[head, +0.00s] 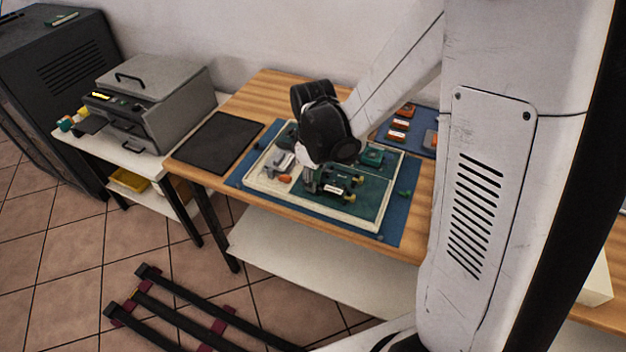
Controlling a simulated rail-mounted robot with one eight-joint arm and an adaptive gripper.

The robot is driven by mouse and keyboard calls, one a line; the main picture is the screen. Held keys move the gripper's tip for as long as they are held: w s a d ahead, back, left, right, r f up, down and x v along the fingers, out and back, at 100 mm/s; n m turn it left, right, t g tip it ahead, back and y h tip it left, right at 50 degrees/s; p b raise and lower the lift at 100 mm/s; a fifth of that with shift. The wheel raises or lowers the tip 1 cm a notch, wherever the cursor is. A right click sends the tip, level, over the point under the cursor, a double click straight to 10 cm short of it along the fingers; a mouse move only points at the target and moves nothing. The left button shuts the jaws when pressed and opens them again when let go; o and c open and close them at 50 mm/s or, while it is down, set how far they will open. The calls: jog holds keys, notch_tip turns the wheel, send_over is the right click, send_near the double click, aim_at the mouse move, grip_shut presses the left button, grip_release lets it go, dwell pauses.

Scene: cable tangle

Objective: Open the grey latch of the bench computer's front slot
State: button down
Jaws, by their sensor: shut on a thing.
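The bench computer is a green board (372,212) in a pale frame, lying on a blue mat (392,236) on the wooden bench. Towards its front is a dark slot part (340,188) with yellow knobs and a white label. My gripper (311,187) points down at the left end of this part. It is shut on a small grey piece there, which appears to be the grey latch. The fingers and my dark wrist hide most of the piece, and I cannot tell the latch's angle.
Grey parts (281,161) and an orange piece (285,178) lie left of my gripper. A green block (372,156) stands behind it to the right. A black pad (216,142) lies on the bench's left end. A grey machine (155,100) stands further left.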

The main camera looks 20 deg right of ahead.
jog(key=shift+w+a+b, duration=0.45)
jog(key=shift+w+a, duration=0.05)
jog(key=shift+a, duration=0.05)
jog(key=c, duration=1.7)
grip_release()
jog(key=shift+w, duration=0.1)
notch_tip(320, 180, up, 12)
jog(key=shift+r, duration=0.1)
